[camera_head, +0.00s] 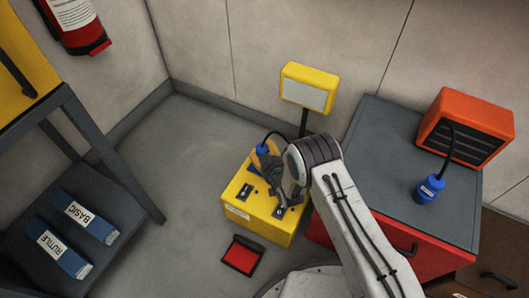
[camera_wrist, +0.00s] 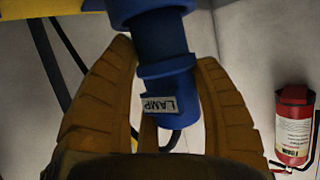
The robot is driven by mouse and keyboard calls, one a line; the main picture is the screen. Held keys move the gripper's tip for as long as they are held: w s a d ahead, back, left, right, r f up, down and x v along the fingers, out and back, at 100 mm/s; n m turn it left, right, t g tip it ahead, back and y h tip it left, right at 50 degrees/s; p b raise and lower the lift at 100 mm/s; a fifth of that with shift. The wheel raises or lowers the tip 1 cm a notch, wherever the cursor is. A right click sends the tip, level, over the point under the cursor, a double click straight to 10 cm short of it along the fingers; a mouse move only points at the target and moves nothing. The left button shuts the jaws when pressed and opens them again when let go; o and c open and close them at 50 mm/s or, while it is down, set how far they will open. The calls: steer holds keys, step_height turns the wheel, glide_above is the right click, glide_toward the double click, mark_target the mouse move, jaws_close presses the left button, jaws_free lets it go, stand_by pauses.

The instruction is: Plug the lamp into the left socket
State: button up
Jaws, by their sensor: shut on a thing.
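A blue plug (camera_wrist: 168,68) with a LAMP label sits between the ochre fingers of my gripper (camera_wrist: 165,58) in the wrist view; the gripper is shut on it. In the head view the plug (camera_head: 263,150) and my gripper (camera_head: 270,162) are over the back part of the yellow socket box (camera_head: 237,213). A dark left socket (camera_head: 245,191) and a right one (camera_head: 278,212) show on its top. The plug looks apart from the left socket. The yellow lamp (camera_head: 309,88) stands behind the box. My arm hides part of the box top.
An orange heater (camera_head: 466,127) and a second blue plug (camera_head: 429,189) are on the grey-topped cabinet (camera_head: 385,140) at right. A red pad (camera_head: 242,255) lies on the floor before the box.

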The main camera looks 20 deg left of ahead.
steer(key=shift+f, duration=0.45)
steer(key=o, duration=1)
steer(key=shift+f, duration=0.1)
steer(key=shift+c, duration=0.2)
steer(key=shift+o, duration=0.2)
steer(key=shift+d+f, duration=0.1)
steer(key=shift+s+f, duration=0.1)
steer(key=shift+d, duration=0.1)
steer(key=shift+p+v, duration=0.8)
steer(key=shift+v, duration=0.3)
steer(key=shift+r+p+v, duration=0.25)
steer(key=shift+p+v, duration=1.1)
steer(key=shift+v, duration=0.4)
steer(key=shift+p+v, duration=1.7)
steer(key=shift+v, duration=0.75)
steer(key=shift+s, duration=0.1)
